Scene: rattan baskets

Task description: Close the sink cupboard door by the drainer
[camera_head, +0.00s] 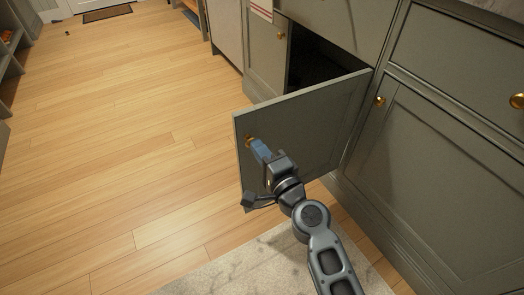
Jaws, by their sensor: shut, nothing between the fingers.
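The grey-green cupboard door (318,125) stands open, swung out from the cabinet front over the floor. Its hinged side is at the right, and its free edge is at the left. A round brass knob (249,141) sits near that free edge. My gripper (258,146) is shut and empty, with its blue fingertips at or very close to the door face just beside the knob. I cannot tell whether they touch. The dark cupboard opening (312,62) shows behind the door. The sink and drainer are not in view.
A closed cupboard door (425,165) with a brass knob is at the right, below a drawer front (465,70). Another closed door (265,52) lies left of the opening. A pale rug (235,268) lies below my arm. The wooden floor (130,130) at left is mostly clear.

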